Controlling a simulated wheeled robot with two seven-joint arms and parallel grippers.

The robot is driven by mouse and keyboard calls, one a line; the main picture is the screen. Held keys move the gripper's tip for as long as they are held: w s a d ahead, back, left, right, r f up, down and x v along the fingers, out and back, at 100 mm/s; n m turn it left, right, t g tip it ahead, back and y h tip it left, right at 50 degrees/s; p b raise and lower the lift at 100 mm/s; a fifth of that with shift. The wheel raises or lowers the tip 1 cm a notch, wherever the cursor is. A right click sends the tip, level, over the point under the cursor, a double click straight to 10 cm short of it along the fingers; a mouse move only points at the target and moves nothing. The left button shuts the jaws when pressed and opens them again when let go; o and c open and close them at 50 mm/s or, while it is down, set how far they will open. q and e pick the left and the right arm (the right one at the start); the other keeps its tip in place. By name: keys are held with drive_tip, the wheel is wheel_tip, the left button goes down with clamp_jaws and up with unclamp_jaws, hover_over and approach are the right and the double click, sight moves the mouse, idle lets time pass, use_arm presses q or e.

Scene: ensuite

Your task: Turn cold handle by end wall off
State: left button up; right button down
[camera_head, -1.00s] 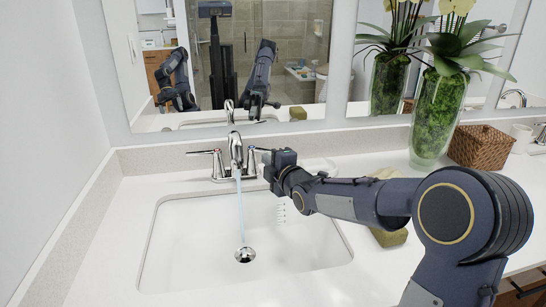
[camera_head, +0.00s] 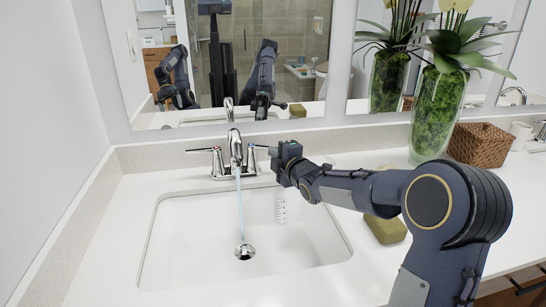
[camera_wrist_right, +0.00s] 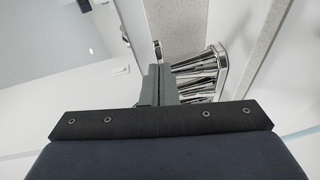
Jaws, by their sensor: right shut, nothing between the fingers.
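The chrome faucet (camera_head: 235,152) stands behind the sink, and a stream of water (camera_head: 240,205) runs from its spout to the drain. Its left handle (camera_head: 205,150) has a red mark. The right handle (camera_head: 252,157), the cold one, stands beside my right gripper (camera_head: 273,151), its lever end partly hidden there. My right gripper is shut and empty. In the right wrist view the closed fingers (camera_wrist_right: 160,84) are close beside a ribbed chrome faucet part (camera_wrist_right: 198,70); I cannot tell if they touch. My left gripper shows only as a mirror reflection.
The white sink basin (camera_head: 180,235) lies below the faucet. The end wall (camera_head: 45,110) is at the left and the mirror (camera_head: 290,55) behind. A green-filled glass vase (camera_head: 435,115), wicker basket (camera_head: 480,145) and olive block (camera_head: 386,229) are at the right.

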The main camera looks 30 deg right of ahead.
drive_tip(key=shift+w+d+b, duration=0.3)
drive_tip(key=shift+w+d, duration=0.15)
drive_tip(key=shift+d, duration=0.35)
drive_tip(key=shift+w+d, duration=0.65)
drive_tip(key=shift+w, duration=0.05)
drive_tip(key=shift+d, duration=0.1)
drive_tip(key=shift+d+r, duration=0.1)
drive_tip(key=shift+r, duration=0.05)
